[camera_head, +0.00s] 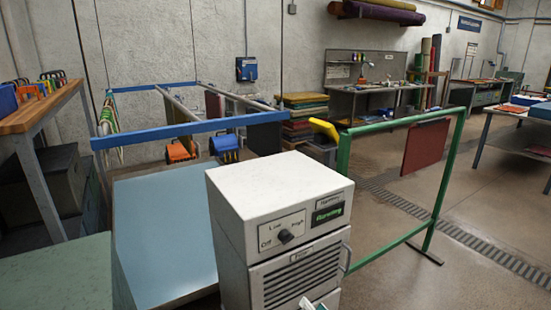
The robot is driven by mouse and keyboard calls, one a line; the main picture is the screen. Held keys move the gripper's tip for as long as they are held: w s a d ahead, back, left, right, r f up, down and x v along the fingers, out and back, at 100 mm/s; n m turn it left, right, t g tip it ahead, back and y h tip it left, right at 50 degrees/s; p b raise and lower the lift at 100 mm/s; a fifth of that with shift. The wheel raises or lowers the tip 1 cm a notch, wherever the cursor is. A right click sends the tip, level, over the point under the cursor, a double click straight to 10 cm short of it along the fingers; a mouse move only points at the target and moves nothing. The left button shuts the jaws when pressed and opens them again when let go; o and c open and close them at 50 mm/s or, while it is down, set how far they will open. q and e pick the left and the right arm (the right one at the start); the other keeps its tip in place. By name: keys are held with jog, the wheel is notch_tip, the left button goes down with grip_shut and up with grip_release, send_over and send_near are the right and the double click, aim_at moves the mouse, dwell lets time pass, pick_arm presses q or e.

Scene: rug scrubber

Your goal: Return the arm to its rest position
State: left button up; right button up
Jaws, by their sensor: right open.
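My right gripper (314,304) shows only as a small tip at the bottom edge. It is in front of the lower grille of a white cabinet machine, and most of it is cut off by the frame. It is open, and I see nothing held in it. The cabinet machine (262,192) has a dark knob (286,236) and a lit green display (328,214) on its front. I cannot tell whether the gripper touches the cabinet. My left gripper is not in view.
A green rack (343,165) with a dark red rug (425,146) stands right of the cabinet. A blue rail (190,129) crosses above a light blue panel (168,225) at left. A wooden-topped bench (40,108) is far left. Open floor (480,270) lies at right.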

jog(key=s+d+f+n+g+h, duration=0.1)
jog(key=s+d+f+n+h, duration=0.1)
jog(key=s+f, duration=0.5)
jog(key=s+d+f+n+g+h, duration=0.2)
jog(key=s+d+f+n, duration=0.3)
jog(key=s, duration=1)
notch_tip(320, 180, down, 2)
jog(key=shift+s+d+f+n+g+h, duration=0.1)
jog(key=shift+s+d+n+g+h, duration=0.2)
jog(key=shift+d, duration=0.5)
jog(key=shift+w, duration=0.1)
